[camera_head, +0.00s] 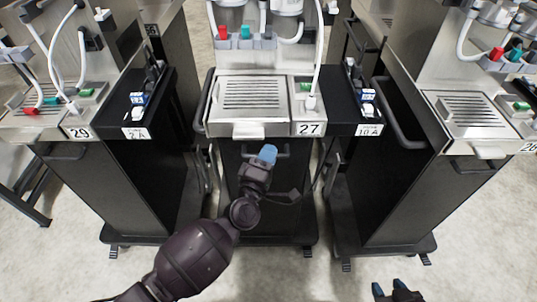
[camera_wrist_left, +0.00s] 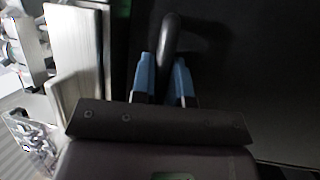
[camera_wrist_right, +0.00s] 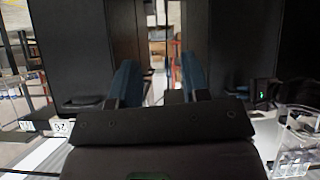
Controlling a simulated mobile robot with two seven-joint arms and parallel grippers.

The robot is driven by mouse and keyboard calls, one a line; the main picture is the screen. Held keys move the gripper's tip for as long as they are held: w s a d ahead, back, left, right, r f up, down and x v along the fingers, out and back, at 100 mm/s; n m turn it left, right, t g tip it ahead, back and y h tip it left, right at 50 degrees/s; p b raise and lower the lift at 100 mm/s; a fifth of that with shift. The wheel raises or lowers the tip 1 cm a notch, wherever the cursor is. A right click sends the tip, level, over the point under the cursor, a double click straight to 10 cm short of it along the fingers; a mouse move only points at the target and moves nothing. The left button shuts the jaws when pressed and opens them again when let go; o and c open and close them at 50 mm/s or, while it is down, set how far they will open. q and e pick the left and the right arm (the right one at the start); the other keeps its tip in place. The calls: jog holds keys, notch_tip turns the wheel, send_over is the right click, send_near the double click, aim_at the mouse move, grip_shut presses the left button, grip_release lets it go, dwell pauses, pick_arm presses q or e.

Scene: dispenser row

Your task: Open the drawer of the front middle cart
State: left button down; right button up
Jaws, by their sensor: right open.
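The front middle cart, with label 27 (camera_head: 311,129), stands in the centre of the head view. It has a steel top and a dark front panel. Its dark bar handle (camera_head: 283,155) sits below the steel top. My left gripper (camera_head: 267,153) is at this handle, its blue fingers in front of the panel. In the left wrist view the looped handle (camera_wrist_left: 178,30) passes between the left fingers (camera_wrist_left: 164,75), which are close together on both sides of it. My right gripper (camera_head: 397,289) is low at the bottom right, open and empty; its fingers (camera_wrist_right: 158,85) are spread.
A cart labelled 29 (camera_head: 78,133) stands at the left and another cart (camera_head: 485,130) at the right. Side shelves labelled 2A (camera_head: 136,133) and 10A (camera_head: 368,130) flank the middle cart. The pale floor (camera_head: 285,275) in front is clear.

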dwell(0.3)
pick_arm(q)
jog(key=s+p, duration=0.3)
jog(key=s, duration=2.5)
jog(key=shift+s, duration=0.25)
jog(key=c, duration=1.4)
grip_release()
